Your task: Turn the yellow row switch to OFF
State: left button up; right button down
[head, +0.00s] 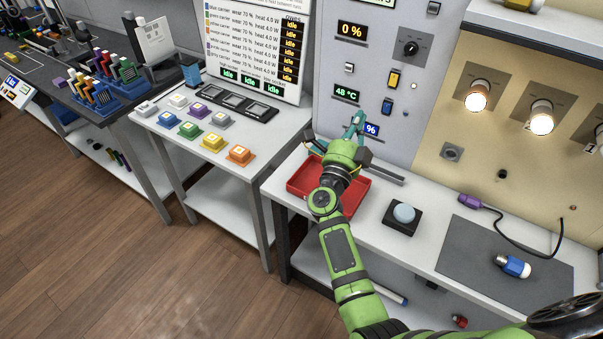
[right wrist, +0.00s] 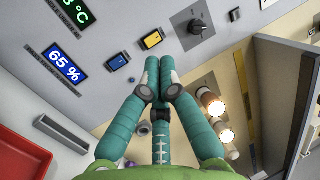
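The yellow row switch (head: 394,79) is a small yellow rocker in a dark frame on the grey upright panel. It also shows in the right wrist view (right wrist: 152,39), just beyond and slightly left of my fingertips. Its ON or OFF position is too small to tell. My right gripper (head: 358,122) is in front of the panel, below and left of the yellow switch in the head view. In the right wrist view its teal fingers (right wrist: 160,64) are drawn together with nothing visible between them. I cannot tell any contact with the switch. My left gripper is not in view.
A blue switch (head: 387,107) sits below the yellow one, and a black rotary knob (head: 411,47) above right. Lit bulbs (head: 541,123) project from the beige panel at right. A red tray (head: 300,178) and a domed button (head: 403,213) are on the bench below.

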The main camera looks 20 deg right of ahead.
jog(key=s+a+f+n+t+y, duration=0.1)
jog(key=s+a+f+n+y, duration=0.15)
jog(key=a+n+y, duration=0.5)
jog(key=s+a+f+n+t+y, duration=0.1)
jog(key=a+f+n+y, duration=0.3)
jog(key=n+y, duration=0.6)
jog(key=n+g+h+p, duration=0.15)
jog(key=n+h, duration=0.35)
jog(key=n, duration=1.9)
send_near(393, 80)
jog(key=w+a+f, duration=0.2)
jog(key=w+a, duration=0.2)
jog(key=w, duration=0.1)
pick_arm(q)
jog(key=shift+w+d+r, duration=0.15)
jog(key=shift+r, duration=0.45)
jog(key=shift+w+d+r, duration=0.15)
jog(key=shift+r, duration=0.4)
pick_arm(e)
jog(key=shift+w+d+f+m+y, duration=0.15)
jog(key=shift+w+d, duration=0.45)
jog(key=shift+w+d+f+m+y, duration=0.1)
jog(key=shift+w+d+f, duration=0.05)
jog(key=shift+w+d, duration=0.45)
